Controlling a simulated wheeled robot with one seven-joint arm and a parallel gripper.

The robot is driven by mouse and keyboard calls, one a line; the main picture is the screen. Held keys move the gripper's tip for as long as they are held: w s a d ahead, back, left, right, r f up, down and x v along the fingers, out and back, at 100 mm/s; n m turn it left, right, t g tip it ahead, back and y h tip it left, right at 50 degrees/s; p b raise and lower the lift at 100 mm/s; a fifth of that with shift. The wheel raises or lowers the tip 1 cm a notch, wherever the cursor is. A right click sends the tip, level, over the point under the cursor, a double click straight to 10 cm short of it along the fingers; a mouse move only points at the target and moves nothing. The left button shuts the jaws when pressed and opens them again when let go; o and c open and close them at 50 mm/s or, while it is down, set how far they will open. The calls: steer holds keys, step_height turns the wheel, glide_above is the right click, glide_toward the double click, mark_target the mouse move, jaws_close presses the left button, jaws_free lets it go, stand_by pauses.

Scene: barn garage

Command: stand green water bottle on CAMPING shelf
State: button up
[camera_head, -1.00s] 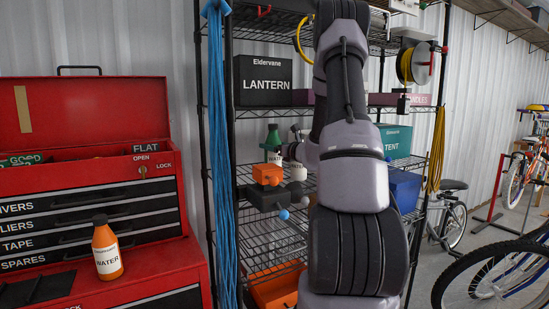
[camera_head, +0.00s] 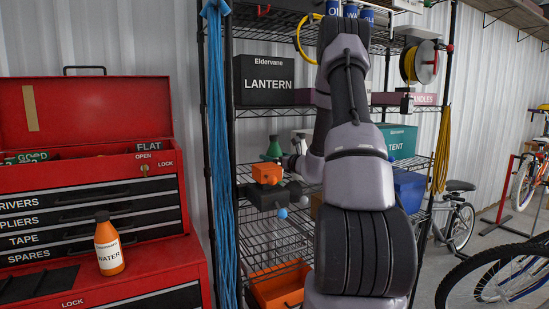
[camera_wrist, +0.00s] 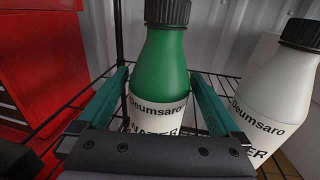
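The green water bottle (camera_head: 274,147) is upright over the wire shelf in the head view, its lower part hidden behind an orange and dark grey object. In the wrist view the green bottle (camera_wrist: 160,62), with black cap and white label, stands between the two teal fingers of my gripper (camera_wrist: 158,78). The fingers appear shut on it. The bottle's base is hidden, so I cannot tell whether it touches the shelf. The wire shelf (camera_head: 260,231) belongs to a black rack.
A white water bottle (camera_wrist: 272,105) stands close to the right. The orange and dark grey object (camera_head: 267,174) is in front of the green bottle. The LANTERN box (camera_head: 264,82) is above, the TENT box (camera_head: 400,142) to the right. An orange bottle (camera_head: 108,243) stands on the red tool chest.

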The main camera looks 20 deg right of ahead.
steer(key=shift+r, duration=0.15)
steer(key=s+d, duration=0.2)
steer(key=s, duration=0.9)
steer(key=shift+s+d, duration=0.15)
steer(key=shift+s, duration=0.25)
